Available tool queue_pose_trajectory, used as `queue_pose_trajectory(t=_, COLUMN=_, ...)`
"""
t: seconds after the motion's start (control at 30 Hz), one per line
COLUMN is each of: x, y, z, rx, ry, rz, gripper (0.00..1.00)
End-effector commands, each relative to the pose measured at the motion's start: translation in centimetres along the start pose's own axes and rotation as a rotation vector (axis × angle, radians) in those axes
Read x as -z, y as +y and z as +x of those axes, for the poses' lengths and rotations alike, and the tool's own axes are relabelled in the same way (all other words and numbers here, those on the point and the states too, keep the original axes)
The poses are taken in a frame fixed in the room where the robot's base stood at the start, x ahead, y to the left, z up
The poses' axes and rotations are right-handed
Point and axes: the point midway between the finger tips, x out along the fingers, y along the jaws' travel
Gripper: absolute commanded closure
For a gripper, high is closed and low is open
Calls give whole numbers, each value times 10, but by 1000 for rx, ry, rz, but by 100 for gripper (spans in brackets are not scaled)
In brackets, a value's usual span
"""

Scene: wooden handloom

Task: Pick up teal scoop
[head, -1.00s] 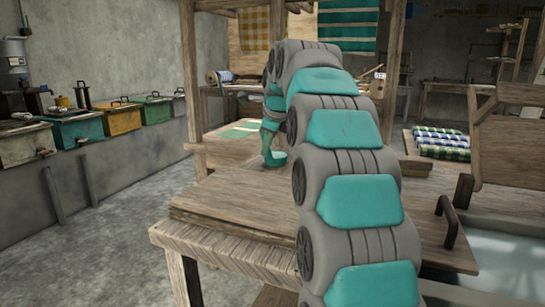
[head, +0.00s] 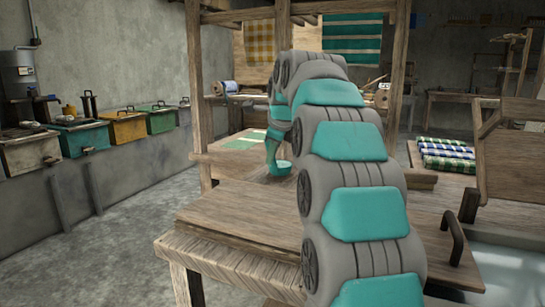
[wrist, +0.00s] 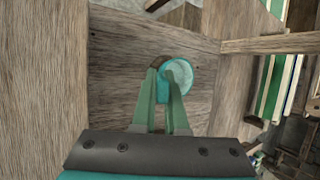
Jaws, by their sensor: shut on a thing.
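The teal scoop (wrist: 179,76) shows in the wrist view as a round bowl with a pale inside, in front of a wooden board. My gripper (wrist: 163,78) is shut on it, its two green fingers closing at the bowl's left side. The fingers hide the part they hold. In the head view the scoop (head: 281,168) is a small teal bowl at the far side of the wooden table, just below my gripper (head: 272,150). Whether it touches the wood or hangs just above it, I cannot tell.
The wooden table (head: 235,215) is bare on its near left. A loom post (head: 194,90) stands left of my arm. Folded striped cloths (head: 445,155) lie at right. A dark handle (head: 453,238) stands up at the table's right. Coloured boxes (head: 122,127) line the left wall.

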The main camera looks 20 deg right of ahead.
Motion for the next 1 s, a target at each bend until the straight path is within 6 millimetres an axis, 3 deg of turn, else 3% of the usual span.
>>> queue_pose_trajectory(t=0.4, x=-25, y=-35, z=-58, rx=2, ry=-1, rz=-1, gripper=100)
queue_pose_trajectory(t=1.0, x=-31, y=-42, z=-74, rx=1, ry=-1, rz=0, gripper=100)
